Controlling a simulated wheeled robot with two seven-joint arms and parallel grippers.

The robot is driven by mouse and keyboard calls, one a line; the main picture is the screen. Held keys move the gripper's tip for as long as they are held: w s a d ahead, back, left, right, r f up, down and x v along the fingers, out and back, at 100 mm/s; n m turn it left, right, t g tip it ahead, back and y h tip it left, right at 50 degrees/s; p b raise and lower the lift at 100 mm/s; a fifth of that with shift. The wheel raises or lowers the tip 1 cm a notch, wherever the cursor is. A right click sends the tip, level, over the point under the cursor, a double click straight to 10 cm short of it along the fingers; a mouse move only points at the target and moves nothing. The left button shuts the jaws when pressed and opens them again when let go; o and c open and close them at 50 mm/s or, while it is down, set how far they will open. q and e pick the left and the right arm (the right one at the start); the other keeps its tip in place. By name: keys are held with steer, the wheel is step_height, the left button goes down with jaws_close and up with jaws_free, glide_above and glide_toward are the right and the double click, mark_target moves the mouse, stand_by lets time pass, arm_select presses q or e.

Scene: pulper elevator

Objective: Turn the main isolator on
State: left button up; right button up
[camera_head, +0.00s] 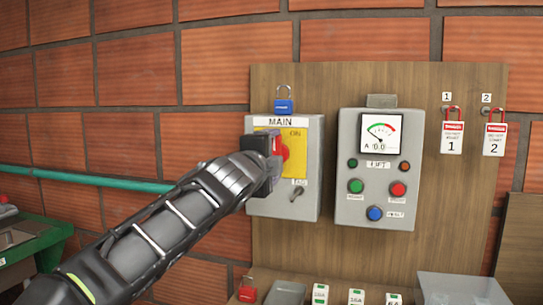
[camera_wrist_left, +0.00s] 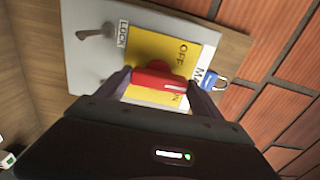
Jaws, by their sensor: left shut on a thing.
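The main isolator is a grey box (camera_head: 310,190) labelled MAIN, with a yellow plate (camera_head: 297,136) and a red rotary handle (camera_head: 284,152). My left gripper (camera_head: 272,160) is at the handle and hides part of it in the head view. In the left wrist view, the red handle (camera_wrist_left: 158,78) lies between the fingers of my left gripper (camera_wrist_left: 160,82), which is shut on it. The handle's white mark is towards the MAIN label side. OFF and ON are printed on the yellow plate (camera_wrist_left: 150,45). My right gripper is not in view.
A blue padlock (camera_head: 284,106) hangs above the isolator box. A small lock lever (camera_head: 297,193) is low on its front. A grey control box (camera_head: 350,205) with a meter and buttons stands to the right. Two tags (camera_head: 452,137) hang farther right. Trays (camera_head: 287,293) lie below.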

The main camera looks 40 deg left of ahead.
arm_select(q)
steer(key=shift+w+d+f+m, duration=0.1)
steer(key=shift+f+m, duration=0.1)
steer(key=shift+m, duration=0.1)
steer(key=o, duration=1.4)
steer(key=shift+r, duration=0.1)
steer(key=shift+c, duration=0.2)
steer(key=b+v, duration=0.1)
steer(key=v, duration=0.7)
steer(key=shift+s, duration=0.25)
